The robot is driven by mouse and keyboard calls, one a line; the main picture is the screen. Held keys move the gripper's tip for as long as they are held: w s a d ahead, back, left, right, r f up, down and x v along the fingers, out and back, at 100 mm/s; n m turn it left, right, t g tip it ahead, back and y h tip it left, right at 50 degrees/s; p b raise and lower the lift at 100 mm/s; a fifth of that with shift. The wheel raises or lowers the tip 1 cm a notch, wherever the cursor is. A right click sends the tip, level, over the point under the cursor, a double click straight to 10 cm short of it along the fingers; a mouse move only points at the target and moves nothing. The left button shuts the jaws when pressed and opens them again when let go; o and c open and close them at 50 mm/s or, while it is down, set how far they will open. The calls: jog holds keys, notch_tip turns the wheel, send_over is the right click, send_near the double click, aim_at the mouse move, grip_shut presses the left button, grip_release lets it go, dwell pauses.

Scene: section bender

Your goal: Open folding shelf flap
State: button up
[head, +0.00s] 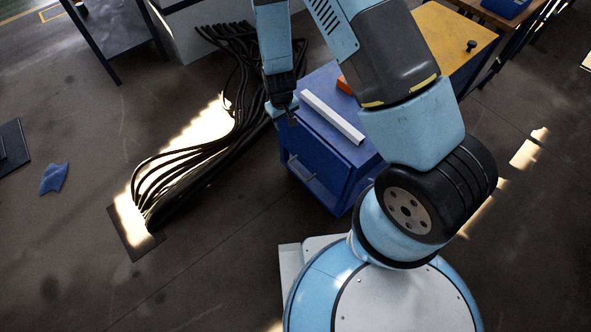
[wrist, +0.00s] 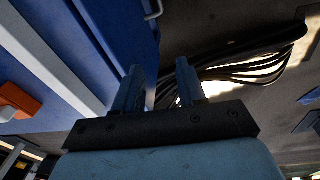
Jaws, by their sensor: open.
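A blue cabinet (head: 322,150) stands beyond my base; its front panel (head: 318,182) has a grey bar handle (head: 303,172). This panel looks shut and may be the flap, but I cannot tell for sure. My gripper (head: 290,119) is beside the cabinet's top left edge, pointing down. In the wrist view my gripper (wrist: 158,76) is open, with nothing between its two blue fingers. The cabinet (wrist: 105,40) fills the left of that view, and part of the handle (wrist: 153,9) shows beyond the fingers. My arm hides part of the cabinet's top.
A white bar (head: 332,116) and an orange block (head: 344,86) lie on the cabinet. Thick black cables (head: 215,130) run across the floor to its left. A yellow-topped bench (head: 450,42) with a black knob stands behind right. A blue cloth (head: 54,179) lies far left.

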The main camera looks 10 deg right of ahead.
jog(key=n+h, duration=0.1)
send_near(297, 172)
jog(key=f, duration=0.5)
jog(key=w+f, duration=0.1)
jog(key=f, duration=0.2)
jog(key=shift+w+d, duration=0.1)
jog(key=shift+d, duration=0.3)
grip_shut()
dwell(0.4)
